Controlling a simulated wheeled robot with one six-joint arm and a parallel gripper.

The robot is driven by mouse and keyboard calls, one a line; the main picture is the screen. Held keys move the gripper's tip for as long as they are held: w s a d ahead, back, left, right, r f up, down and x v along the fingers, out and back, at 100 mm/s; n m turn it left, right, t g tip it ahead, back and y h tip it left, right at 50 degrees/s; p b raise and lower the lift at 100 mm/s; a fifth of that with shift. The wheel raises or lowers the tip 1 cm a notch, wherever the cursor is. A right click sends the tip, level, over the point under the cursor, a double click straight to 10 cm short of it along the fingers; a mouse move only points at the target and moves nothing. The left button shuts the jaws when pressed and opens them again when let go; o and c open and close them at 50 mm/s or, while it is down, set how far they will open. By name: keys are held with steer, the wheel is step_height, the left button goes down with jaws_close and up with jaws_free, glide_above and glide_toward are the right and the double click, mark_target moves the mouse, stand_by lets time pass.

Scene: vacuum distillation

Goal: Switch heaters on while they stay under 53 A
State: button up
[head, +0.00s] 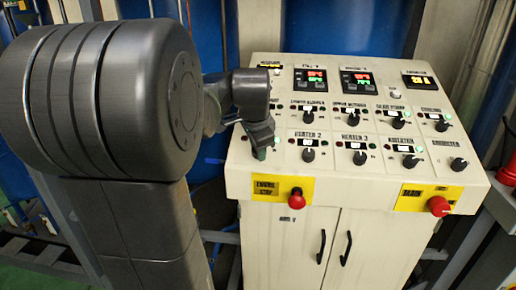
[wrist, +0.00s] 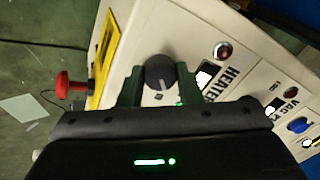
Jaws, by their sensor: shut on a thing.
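My gripper (head: 259,152) is at the left end of the lower knob row on the white control panel (head: 270,185). In the wrist view its green fingers are shut on a black knob (wrist: 159,71), one on each side. A label starting "HEATER" lies beside that knob; its number is hidden. To the right in the head view are the heater 2 knob (head: 308,154) and the heater 3 knob (head: 360,157), both free. An amber display (head: 417,81) is lit at the top right; its figures are too blurred to read.
Red buttons on yellow plates, the emergency stop (head: 297,198) and another (head: 439,206), stick out from the panel's front edge. Two red-green displays (head: 310,80) and an upper row of knobs lie behind. My arm hides the panel's left side.

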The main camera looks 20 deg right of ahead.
steer(key=shift+m, duration=1.2)
steer(key=o, duration=1)
steer(key=shift+c, duration=0.2)
steer(key=shift+r, duration=0.1)
steer(key=b+v, duration=0.1)
steer(key=v, duration=1.2)
steer(key=shift+a+r, duration=0.25)
steer(key=shift+r, duration=0.05)
steer(key=shift+s, duration=0.1)
steer(key=x, duration=1.4)
steer(key=shift+s+d+p, duration=0.1)
steer(key=shift+d+p, duration=0.05)
steer(key=shift+p, duration=0.25)
